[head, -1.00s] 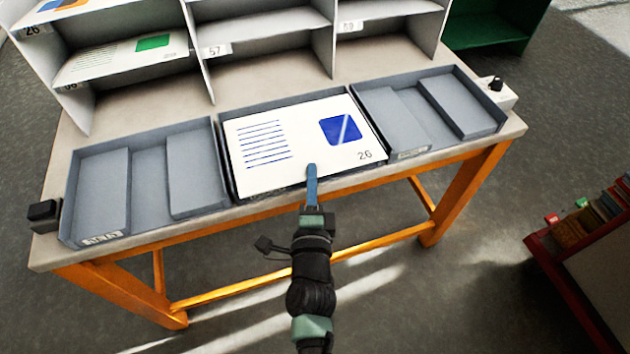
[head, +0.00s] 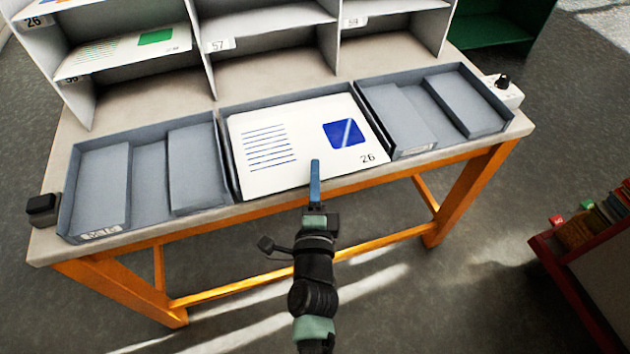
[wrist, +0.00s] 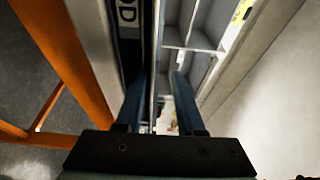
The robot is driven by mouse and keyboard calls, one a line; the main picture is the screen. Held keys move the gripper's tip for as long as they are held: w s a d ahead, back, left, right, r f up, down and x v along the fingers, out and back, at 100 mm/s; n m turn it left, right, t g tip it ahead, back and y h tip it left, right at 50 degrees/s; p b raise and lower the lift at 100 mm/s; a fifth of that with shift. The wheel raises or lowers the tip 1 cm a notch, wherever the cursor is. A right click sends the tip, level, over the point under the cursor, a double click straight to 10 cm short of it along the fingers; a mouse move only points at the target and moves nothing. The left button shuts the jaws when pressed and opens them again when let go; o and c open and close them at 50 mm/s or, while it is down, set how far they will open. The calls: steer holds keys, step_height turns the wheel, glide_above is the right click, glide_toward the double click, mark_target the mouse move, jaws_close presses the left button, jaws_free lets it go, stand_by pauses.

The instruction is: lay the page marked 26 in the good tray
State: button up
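The page marked 26 (head: 300,165), white with blue lines and a blue square, lies face up over the middle grey tray (head: 233,183), covering most of it. My gripper (head: 315,163) is at the page's front edge, its blue fingers pointing into the tray. In the wrist view the fingers (wrist: 160,85) stand apart, with a thin edge, likely the page, running between them. A label (wrist: 127,12) ending in "D" shows on the dark wall beside the left finger. The middle tray's label is hidden in the head view.
A left tray (head: 150,180) and a right tray (head: 410,115) flank the middle one; their labels are too small to read. A shelf rack (head: 270,45) stands behind, holding other pages. A black box (head: 42,208) sits at the table's left end. Red bookcase (head: 570,260) at right.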

steer(key=s, duration=1.3)
steer(key=shift+p, duration=0.4)
steer(key=shift+a, duration=0.1)
